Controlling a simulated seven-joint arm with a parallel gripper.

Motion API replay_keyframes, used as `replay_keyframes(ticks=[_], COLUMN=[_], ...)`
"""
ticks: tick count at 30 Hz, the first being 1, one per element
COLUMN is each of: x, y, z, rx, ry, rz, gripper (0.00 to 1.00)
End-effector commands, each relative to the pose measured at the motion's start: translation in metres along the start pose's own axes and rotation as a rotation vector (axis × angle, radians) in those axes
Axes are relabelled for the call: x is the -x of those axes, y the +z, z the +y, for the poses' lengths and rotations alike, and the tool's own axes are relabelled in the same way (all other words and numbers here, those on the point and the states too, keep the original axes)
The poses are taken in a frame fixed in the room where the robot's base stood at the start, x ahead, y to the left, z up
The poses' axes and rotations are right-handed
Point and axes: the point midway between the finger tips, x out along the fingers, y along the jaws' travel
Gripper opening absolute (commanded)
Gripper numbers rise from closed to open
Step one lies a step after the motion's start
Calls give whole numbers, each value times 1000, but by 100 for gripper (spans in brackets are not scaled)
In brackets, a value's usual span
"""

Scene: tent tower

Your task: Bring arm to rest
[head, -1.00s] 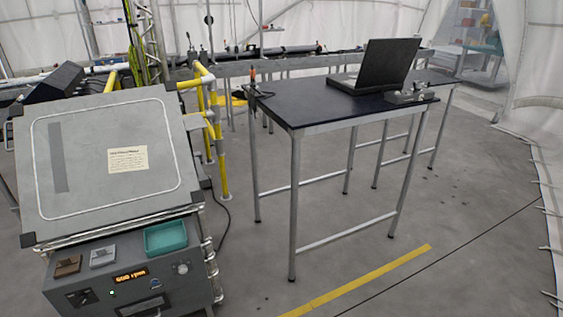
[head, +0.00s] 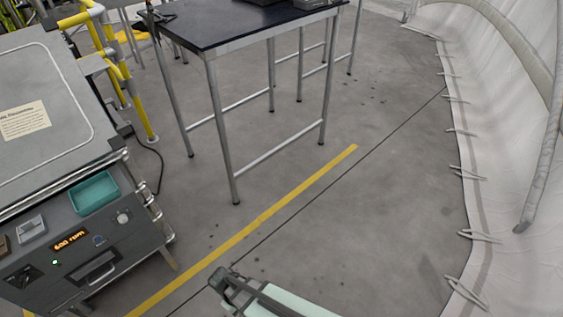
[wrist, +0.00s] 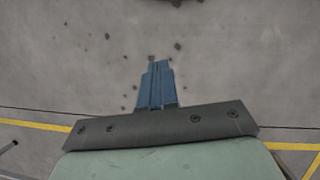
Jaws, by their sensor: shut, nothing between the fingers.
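My gripper (wrist: 156,84) shows in the wrist view with its blue fingers together and nothing between them. The fingers extend from a dark bolted plate (wrist: 165,124) on a pale green body (wrist: 170,160). They are over bare grey floor (wrist: 70,60) and touch nothing that I can see. In the head view, a pale green part with a grey frame (head: 240,292) enters at the bottom edge. I cannot tell there whether it belongs to my arm, and no blue fingers show.
A grey machine (head: 30,100) with a teal tray (head: 95,193) and a lit display (head: 70,240) stands at left. A dark-topped table (head: 220,28) stands at top centre. A yellow floor line (head: 250,230) crosses open floor. The white tent wall (head: 495,110) borders the right.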

Motion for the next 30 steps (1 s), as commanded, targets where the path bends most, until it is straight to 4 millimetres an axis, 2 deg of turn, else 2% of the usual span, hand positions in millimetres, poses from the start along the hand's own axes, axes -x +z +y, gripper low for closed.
replay_keyframes(ticks=[1,15,30], x=[-5,-45,-85], y=[16,114,198], z=[10,71,108], rx=[-36,-311,-573], ry=[-25,-194,-336], rz=[-15,-118,-208], gripper=[0,0,0])
